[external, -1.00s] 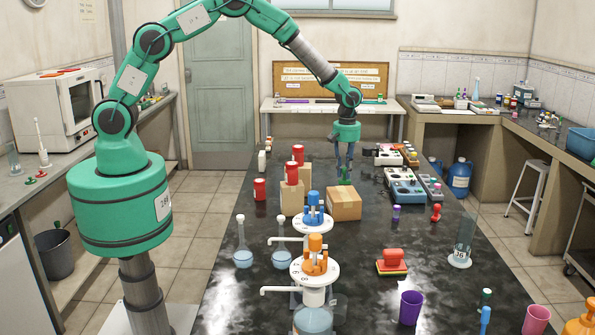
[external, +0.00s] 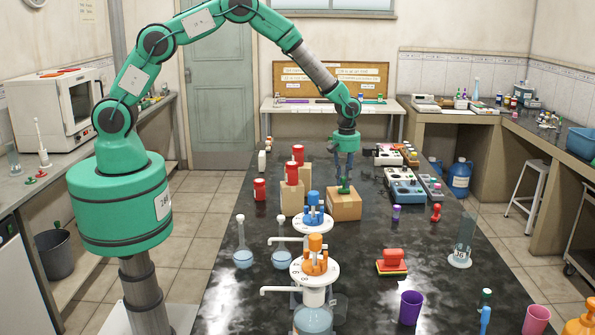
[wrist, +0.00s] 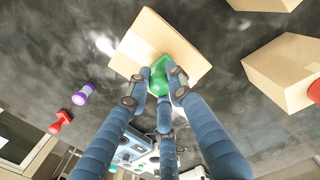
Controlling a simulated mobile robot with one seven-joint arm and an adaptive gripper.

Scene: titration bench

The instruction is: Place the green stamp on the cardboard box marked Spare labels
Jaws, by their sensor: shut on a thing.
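The green stamp (external: 344,187) is held between the fingers of my gripper (external: 344,178), just over the top of a cardboard box (external: 345,206) near the middle of the bench. In the wrist view the fingers (wrist: 160,82) are closed around the green stamp (wrist: 159,74), which overlaps the box top (wrist: 150,38). The stamp's base looks at or very close to the box top; I cannot tell whether they touch. No label on this box is readable.
Another cardboard box (external: 291,202) with a red stamp (external: 292,175) on it stands to the left, with a further box behind. Blue and orange dispensers (external: 314,221) stand in front. A blue-grey case (external: 405,187) lies to the right.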

